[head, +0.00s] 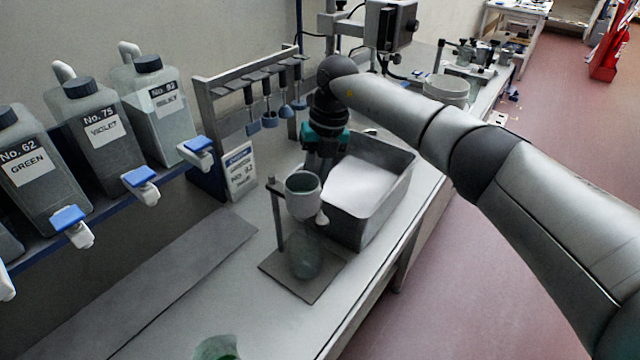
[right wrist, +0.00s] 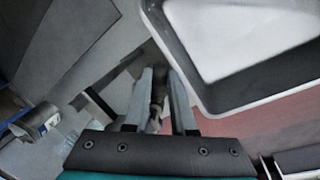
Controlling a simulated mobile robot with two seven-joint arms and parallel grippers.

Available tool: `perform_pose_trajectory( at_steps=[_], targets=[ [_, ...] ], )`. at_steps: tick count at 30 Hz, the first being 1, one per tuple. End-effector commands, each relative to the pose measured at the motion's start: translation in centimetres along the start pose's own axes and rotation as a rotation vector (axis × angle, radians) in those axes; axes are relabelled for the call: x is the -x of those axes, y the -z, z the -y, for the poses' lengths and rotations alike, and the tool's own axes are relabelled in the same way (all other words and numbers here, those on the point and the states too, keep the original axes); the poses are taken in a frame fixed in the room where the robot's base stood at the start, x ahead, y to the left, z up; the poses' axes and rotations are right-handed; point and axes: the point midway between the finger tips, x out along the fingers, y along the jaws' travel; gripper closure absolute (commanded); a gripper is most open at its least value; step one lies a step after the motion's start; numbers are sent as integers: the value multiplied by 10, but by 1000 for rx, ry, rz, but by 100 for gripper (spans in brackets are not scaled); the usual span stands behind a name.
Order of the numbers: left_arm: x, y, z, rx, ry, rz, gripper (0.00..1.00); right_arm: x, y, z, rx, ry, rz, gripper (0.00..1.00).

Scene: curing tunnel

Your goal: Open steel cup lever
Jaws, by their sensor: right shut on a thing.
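The steel cup (head: 303,188) sits upright in a small stand with a post at its left. A pale rounded end of the lever (head: 321,217) shows at the cup's lower right. A clear glass beaker (head: 305,261) stands below the cup on the dark base plate (head: 272,266). My right gripper (head: 318,180) points down just behind the cup, its fingertips partly hidden by it. In the right wrist view, the two fingers are close together on a thin grey part (right wrist: 157,92), which appears to be the lever. My left gripper is out of view.
A grey tray (head: 399,187) with a white inside stands close to the cup's right. A rack (head: 205,86) with hanging dippers is behind. Bottles with blue-topped taps line the left. Bare bench lies front left; a greenish vessel (head: 216,348) is at the bottom edge.

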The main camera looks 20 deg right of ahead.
Motion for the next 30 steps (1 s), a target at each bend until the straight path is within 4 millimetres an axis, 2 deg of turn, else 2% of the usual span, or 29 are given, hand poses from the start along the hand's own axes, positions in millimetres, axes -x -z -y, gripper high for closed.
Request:
perform_pose_trajectory(
  at_steps=[12, 28, 29, 30],
  targets=[
    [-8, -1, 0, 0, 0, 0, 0, -1, -1, -9, 175, 0, -31, 100],
    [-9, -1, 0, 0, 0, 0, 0, -1, -1, -10, 197, 0, -36, 100],
    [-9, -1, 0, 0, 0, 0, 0, -1, -1, -10, 197, 0, -35, 73],
    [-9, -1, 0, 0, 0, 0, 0, -1, 0, -10, 197, -1, -36, 69]
  ],
)
